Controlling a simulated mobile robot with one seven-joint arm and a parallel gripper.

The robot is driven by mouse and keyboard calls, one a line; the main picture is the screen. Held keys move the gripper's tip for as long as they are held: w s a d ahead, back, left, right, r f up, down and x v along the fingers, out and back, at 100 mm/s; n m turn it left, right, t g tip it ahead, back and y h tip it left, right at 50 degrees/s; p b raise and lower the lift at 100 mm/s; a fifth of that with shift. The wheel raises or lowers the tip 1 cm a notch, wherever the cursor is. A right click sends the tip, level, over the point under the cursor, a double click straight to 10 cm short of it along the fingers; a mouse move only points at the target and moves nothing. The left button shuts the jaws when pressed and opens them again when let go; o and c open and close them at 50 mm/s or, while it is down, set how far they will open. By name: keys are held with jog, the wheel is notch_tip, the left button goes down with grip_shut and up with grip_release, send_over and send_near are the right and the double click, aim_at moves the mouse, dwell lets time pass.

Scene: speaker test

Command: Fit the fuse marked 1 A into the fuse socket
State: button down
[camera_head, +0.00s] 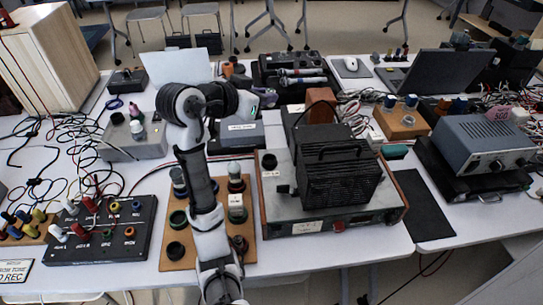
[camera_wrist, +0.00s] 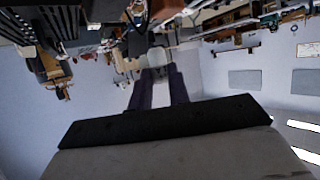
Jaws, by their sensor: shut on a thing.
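My gripper (camera_head: 264,98) is raised over the back of the bench in the head view, beyond the dark instrument with a label. In the wrist view its two dark fingers (camera_wrist: 155,90) close on a pale, blurred thing (camera_wrist: 154,60) near their tips; its shape and any marking are unclear. A wooden board (camera_head: 207,258) stands left of centre in the head view, partly behind my arm. It carries black round holders (camera_head: 177,219) and pale-topped pieces (camera_head: 236,183), which look like fuses or sockets. No 1 A marking is readable, and I cannot tell which holder is the fuse socket.
A black terminal box (camera_head: 128,240) with coloured plugs stands left of the board. A large instrument with a black caged unit (camera_head: 340,172) stands to its right. A grey box (camera_head: 120,150) sits behind left, among loose cables. A dark mat (camera_head: 424,210) lies bare at the right.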

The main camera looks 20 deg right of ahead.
aim_at(264, 163)
notch_tip(264, 163, down, 19)
jog(key=shift+s+r+p, duration=0.1)
jog(key=shift+p, duration=1.15)
jog(key=c, duration=1.3)
grip_release()
jog(key=shift+a, duration=0.1)
